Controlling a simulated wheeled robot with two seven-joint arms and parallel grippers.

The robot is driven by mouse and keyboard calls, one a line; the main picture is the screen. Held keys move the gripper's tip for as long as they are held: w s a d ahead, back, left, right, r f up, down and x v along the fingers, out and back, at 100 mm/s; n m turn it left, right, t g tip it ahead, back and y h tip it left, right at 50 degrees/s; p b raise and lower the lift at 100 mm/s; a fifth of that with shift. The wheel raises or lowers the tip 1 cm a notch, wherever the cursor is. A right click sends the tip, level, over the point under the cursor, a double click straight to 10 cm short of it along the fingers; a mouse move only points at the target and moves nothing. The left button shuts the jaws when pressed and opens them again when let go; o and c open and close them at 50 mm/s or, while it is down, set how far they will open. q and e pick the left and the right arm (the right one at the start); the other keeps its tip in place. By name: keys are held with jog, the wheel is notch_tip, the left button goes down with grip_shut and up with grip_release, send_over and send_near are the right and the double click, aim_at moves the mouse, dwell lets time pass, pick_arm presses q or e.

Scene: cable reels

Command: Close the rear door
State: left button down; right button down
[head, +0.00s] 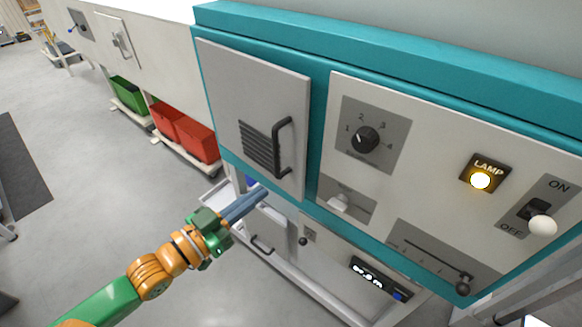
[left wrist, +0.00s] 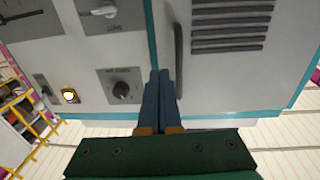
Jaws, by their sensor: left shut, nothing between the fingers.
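A grey door (head: 228,85) with a dark slatted vent and a dark bar handle (head: 282,146) sits at the left of the teal cabinet (head: 400,55). It looks flush or nearly flush with the front; I cannot tell if a small gap is left. The door also shows at the right of the left wrist view (left wrist: 235,75), with its handle (left wrist: 179,60) near its edge. My left gripper (head: 264,190) is shut and empty, with its blue-grey fingers below the handle in the head view. In the left wrist view its fingertips (left wrist: 160,73) overlap the door's handle-side edge. Contact is unclear. My right gripper is not in view.
Right of the door is a control panel with a rotary knob (head: 365,139), lit lamp (head: 480,181), white-tipped switch (head: 542,224) and slider (head: 463,286). A lower unit with a display (head: 379,277) stands below. Red bins (head: 190,135) and a green bin (head: 128,95) are left; floor there is clear.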

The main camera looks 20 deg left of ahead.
aim_at(301, 161)
pick_arm(q)
jog(key=p+x, duration=0.1)
jog(key=x, duration=0.9)
jog(key=shift+w+d+p, duration=0.15)
jog(key=shift+w+p, duration=0.1)
jog(key=shift+p, duration=0.15)
jog(key=b+x, duration=0.1)
jog(key=x, duration=0.1)
jog(key=shift+w+d+f, duration=0.1)
jog(key=shift+w+d, duration=0.1)
jog(key=shift+w, duration=0.05)
jog(key=shift+w+d, duration=0.1)
jog(key=shift+w, duration=0.1)
jog(key=shift+r, duration=0.35)
